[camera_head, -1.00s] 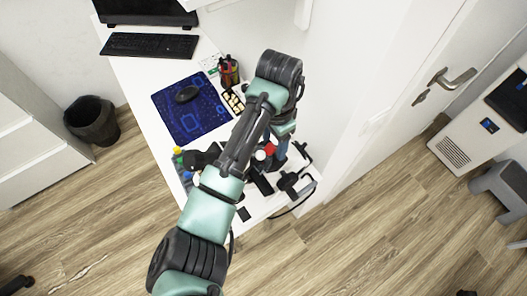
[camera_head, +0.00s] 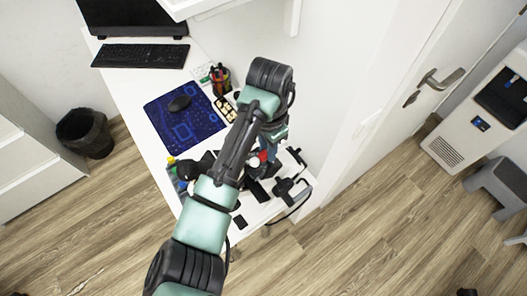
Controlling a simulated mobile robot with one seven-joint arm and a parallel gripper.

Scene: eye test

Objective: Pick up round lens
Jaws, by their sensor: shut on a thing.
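My gripper (camera_head: 270,148) hangs down from my wrist over the near right part of the white desk (camera_head: 113,88). My own forearm hides part of it, and its fingertips are hard to make out. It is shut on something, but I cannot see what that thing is. I cannot pick out the round lens in this view. Small dark items lie close around the gripper, with a red-topped one (camera_head: 263,156) right beside it.
A black bin (camera_head: 85,132) stands left. A door stands right, beyond a wall. A grey stool (camera_head: 500,185) stands far right. Floor at lower right is open.

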